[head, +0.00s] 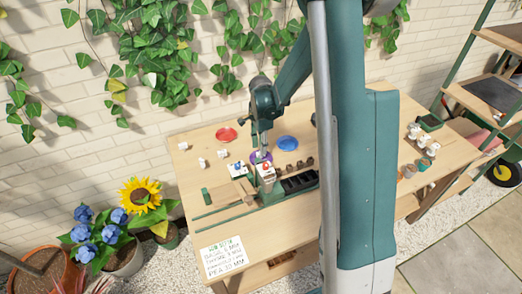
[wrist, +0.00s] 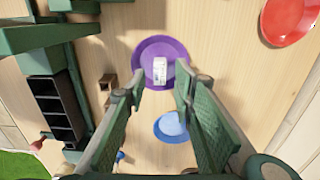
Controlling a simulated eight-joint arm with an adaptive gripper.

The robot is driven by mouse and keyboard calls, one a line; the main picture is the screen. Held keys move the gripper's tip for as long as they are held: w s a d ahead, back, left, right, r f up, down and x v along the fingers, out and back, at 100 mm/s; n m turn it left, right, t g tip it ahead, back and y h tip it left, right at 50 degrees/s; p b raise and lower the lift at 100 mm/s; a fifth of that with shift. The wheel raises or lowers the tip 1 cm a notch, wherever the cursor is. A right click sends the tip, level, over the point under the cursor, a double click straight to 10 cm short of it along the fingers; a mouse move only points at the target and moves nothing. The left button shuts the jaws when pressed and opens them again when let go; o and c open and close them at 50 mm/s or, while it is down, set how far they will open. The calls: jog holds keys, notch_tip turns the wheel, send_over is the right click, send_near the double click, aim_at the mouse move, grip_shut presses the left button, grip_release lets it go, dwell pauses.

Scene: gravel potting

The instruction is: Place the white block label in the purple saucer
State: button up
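The purple saucer (wrist: 144,60) lies on the wooden table, and its purple edge shows under my gripper in the head view (head: 268,156). In the wrist view the white block label (wrist: 158,70) is inside the saucer's outline, near its middle. Whether it rests on the saucer's surface is hard to tell. My gripper (wrist: 160,82) is open, with one finger on each side of the block and gaps between. In the head view my gripper (head: 261,151) is low over the saucer and hides the block.
A red saucer (head: 226,135) and a blue saucer (head: 287,143) lie nearby. A black compartment tray (head: 300,182) is close to the purple saucer. Several small white blocks stand on the left of the table (head: 190,185). A written sign (head: 222,258) lies at the front left.

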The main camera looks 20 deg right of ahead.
notch_tip(320, 180, up, 8)
dwell(0.5)
dwell(0.5)
jog(key=s+a+r+n+t, duration=0.2)
jog(key=s+a+r+n, duration=0.15)
jog(key=s+r, duration=0.4)
jog(key=s+a+r+n+t, duration=0.1)
jog(key=s+a+r+n, duration=0.2)
jog(key=s+r+n, duration=0.45)
jog(key=s+a+r+n+t, duration=0.2)
jog(key=s+n, duration=0.1)
jog(key=s, duration=0.5)
jog(key=s+a+r+n+t, duration=0.2)
jog(key=s+r+n, duration=0.1)
jog(key=s, duration=0.4)
jog(key=shift+s+a+n, duration=0.3)
jog(key=shift+s+n, duration=0.05)
jog(key=shift+n, duration=0.15)
